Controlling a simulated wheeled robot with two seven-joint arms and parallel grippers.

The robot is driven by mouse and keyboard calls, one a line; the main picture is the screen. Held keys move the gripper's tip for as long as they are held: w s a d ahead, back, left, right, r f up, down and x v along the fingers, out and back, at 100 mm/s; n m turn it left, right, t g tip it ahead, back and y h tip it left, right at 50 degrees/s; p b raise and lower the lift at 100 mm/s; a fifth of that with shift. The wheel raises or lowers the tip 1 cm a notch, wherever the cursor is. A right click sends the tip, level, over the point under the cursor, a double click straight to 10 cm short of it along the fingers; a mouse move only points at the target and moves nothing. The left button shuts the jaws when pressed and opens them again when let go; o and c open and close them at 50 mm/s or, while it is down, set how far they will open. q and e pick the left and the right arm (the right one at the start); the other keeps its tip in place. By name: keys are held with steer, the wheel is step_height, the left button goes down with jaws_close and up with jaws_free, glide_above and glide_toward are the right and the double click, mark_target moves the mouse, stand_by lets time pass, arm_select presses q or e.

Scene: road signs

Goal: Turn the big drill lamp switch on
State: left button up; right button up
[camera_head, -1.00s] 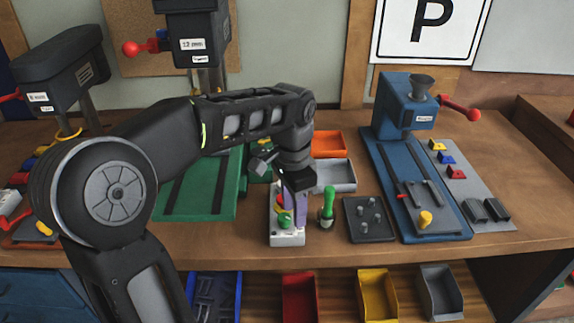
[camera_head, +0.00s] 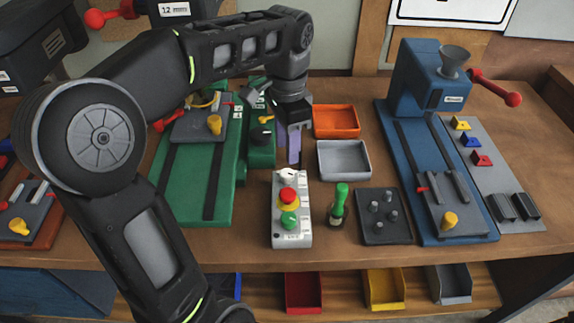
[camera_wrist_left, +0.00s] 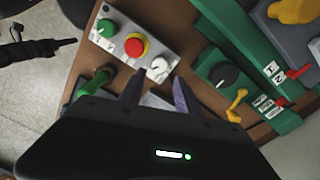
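The green drill base (camera_head: 222,195) stands left of centre. On its right side is a green box (camera_head: 262,155) with a black knob (camera_head: 261,133), a yellow lever (camera_head: 266,119) and small white labels. These also show in the left wrist view as a black knob (camera_wrist_left: 226,76) and a yellow lever (camera_wrist_left: 236,104). I cannot tell which part is the lamp switch. My left gripper (camera_head: 288,148) points down just right of the green box. In the wrist view its purple fingers (camera_wrist_left: 157,92) are apart with nothing between them. My right gripper is not in view.
Grey (camera_head: 344,174) and orange (camera_head: 336,121) trays lie behind.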

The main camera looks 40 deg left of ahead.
mark_target(287, 172)
arm_select(q)
step_height(287, 172, down, 8)
steer(key=shift+r, duration=0.1)
stand_by(0.4)
jaws_close()
stand_by(0.3)
